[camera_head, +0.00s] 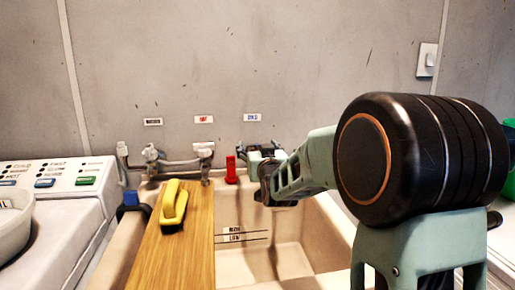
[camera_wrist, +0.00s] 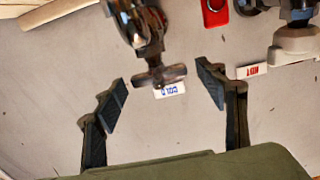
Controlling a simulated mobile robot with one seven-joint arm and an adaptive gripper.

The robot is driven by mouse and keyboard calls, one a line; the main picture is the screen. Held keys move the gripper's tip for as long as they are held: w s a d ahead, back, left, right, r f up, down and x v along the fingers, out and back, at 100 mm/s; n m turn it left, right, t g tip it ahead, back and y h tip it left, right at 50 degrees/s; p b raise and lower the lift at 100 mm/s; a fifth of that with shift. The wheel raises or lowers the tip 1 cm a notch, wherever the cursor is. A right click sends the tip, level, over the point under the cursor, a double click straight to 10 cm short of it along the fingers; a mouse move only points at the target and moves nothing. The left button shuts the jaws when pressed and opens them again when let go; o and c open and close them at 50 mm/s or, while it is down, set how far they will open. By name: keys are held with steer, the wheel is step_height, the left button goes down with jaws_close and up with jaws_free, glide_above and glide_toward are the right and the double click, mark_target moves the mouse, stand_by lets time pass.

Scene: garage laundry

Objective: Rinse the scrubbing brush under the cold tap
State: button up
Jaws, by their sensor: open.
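The scrubbing brush (camera_head: 173,203), yellow with dark bristles, lies on a wooden board (camera_head: 190,250) across the left part of the sink. The cold tap (camera_wrist: 148,40), with a dark cross handle, shows in the wrist view beside a blue COLD label (camera_wrist: 170,90). My gripper (camera_wrist: 162,78) is open and empty, one finger on each side of the handle, with gaps on both sides. In the head view my gripper (camera_head: 265,165) is at the back wall below the blue label (camera_head: 252,117) and largely hides the cold tap. I see no running water.
The beige sink (camera_head: 290,262) has level lines inside. A red object (camera_head: 231,170) stands at its back edge, close to my gripper. The hot tap (camera_head: 204,155) is left of it. A white machine (camera_head: 60,215) with a pale bowl (camera_head: 14,220) stands at the left.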

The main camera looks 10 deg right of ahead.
steer(key=shift+c, duration=0.2)
steer(key=c, duration=1.1)
